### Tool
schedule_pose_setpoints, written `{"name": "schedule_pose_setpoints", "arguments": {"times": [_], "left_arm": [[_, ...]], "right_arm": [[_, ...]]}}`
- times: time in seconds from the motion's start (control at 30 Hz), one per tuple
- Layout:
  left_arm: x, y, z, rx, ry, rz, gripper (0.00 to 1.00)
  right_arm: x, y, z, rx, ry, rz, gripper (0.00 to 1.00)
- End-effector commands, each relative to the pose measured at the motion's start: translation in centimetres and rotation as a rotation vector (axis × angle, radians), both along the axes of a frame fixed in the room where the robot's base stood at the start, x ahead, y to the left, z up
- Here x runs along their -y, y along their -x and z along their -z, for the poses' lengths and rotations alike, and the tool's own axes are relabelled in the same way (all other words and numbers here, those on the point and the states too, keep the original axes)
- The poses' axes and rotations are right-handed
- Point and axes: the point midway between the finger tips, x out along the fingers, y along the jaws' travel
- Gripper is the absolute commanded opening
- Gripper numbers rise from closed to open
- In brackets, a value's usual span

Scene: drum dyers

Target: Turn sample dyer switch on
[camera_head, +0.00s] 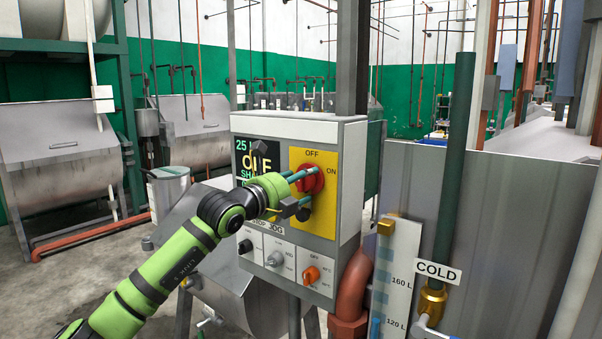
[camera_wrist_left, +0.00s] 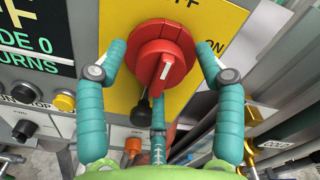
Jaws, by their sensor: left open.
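The red rotary switch (camera_head: 312,180) sits on a yellow plate (camera_head: 312,222) marked OFF at the top and ON at the right, on the front of a grey control box. In the left wrist view the switch (camera_wrist_left: 164,58) shows a raised red grip with a white mark, standing roughly upright in that picture. My left gripper (camera_head: 299,180) is open in front of the switch. Its fingers stand on either side of the switch in the left wrist view (camera_wrist_left: 162,46), with a third finger below. I cannot tell whether any finger touches it. My right gripper is not in view.
A black knob (camera_wrist_left: 141,110) is just below the switch. Lower on the box (camera_head: 346,170) are smaller knobs, one orange (camera_head: 311,274). A COLD pipe (camera_head: 453,160) and level gauge (camera_head: 398,280) stand to the right. Steel drum machines (camera_head: 70,180) stand at the left.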

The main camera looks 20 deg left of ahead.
Motion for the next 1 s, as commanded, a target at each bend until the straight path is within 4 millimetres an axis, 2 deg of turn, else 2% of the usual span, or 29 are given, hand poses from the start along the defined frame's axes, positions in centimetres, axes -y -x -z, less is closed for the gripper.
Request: {"name": "schedule_pose_setpoints", "arguments": {"times": [0.37,0.5,0.77,1.0], "left_arm": [[0.3,-0.6,0.1,0.002,0.000,0.001,0.69],[0.3,-0.6,0.1,0.001,-0.001,0.001,0.13],[0.2,-0.6,0.1,0.003,-0.005,0.001,0.12],[0.2,-0.6,0.4,0.026,-0.067,0.002,0.12]], "right_arm": [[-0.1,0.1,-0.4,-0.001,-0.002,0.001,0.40],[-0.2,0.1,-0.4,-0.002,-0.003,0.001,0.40],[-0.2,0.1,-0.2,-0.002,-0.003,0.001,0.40],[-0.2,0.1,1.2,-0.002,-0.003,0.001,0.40]]}}
